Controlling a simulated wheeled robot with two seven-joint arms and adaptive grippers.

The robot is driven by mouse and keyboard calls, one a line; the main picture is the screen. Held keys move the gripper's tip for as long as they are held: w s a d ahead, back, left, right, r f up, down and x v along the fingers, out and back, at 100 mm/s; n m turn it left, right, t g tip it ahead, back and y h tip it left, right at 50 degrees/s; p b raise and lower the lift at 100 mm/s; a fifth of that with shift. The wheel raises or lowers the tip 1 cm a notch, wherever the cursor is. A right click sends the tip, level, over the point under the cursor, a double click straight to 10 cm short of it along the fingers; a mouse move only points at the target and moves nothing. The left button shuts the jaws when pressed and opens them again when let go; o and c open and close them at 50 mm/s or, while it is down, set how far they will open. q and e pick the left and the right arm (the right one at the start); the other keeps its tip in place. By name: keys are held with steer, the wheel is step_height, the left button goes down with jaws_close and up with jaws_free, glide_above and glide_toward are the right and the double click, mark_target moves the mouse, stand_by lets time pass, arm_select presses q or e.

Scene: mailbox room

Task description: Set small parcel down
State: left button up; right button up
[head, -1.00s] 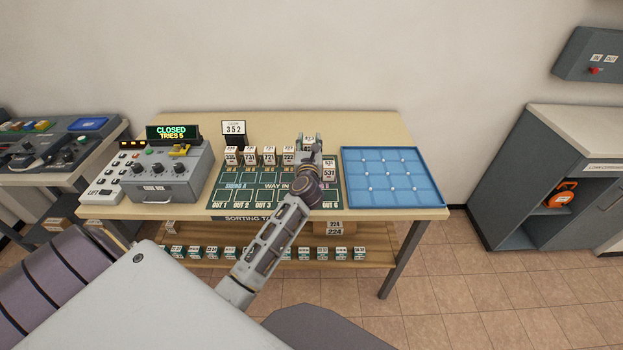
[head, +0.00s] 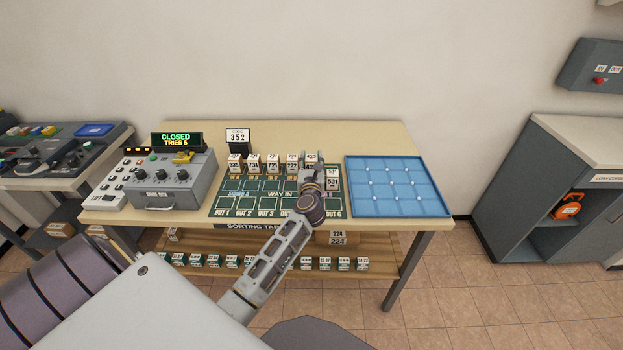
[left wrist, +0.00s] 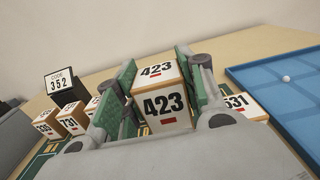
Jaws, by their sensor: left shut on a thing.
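My left gripper (head: 311,172) is shut on a small white and tan parcel marked 423 (head: 311,158). In the left wrist view the parcel (left wrist: 160,95) sits upright between the two green-padded fingers. It is over the right part of the back row of the green sorting mat (head: 262,197). I cannot tell whether its base touches the mat. My left gripper and arm hide part of the mat and the parcel's lower part. My right gripper is not in view.
Several numbered parcels, including one marked 722 (head: 292,163), line the mat's back edge to the left. Parcel 531 (head: 333,182) stands close on the right. A blue tray (head: 349,200), a code stand (head: 237,137) and a grey control box (head: 168,183) share the table.

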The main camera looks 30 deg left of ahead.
arm_select(q)
step_height(320, 180, down, 3)
steer(key=shift+r, duration=0.2)
steer(key=shift+f+b, duration=0.35)
steer(key=shift+f, duration=0.2)
step_height(320, 180, down, 2)
steer(key=shift+f+b, duration=0.2)
steer(key=shift+b, duration=0.1)
steer(key=shift+f, duration=0.25)
steer(key=o, duration=0.6)
steer(key=shift+o, duration=0.9)
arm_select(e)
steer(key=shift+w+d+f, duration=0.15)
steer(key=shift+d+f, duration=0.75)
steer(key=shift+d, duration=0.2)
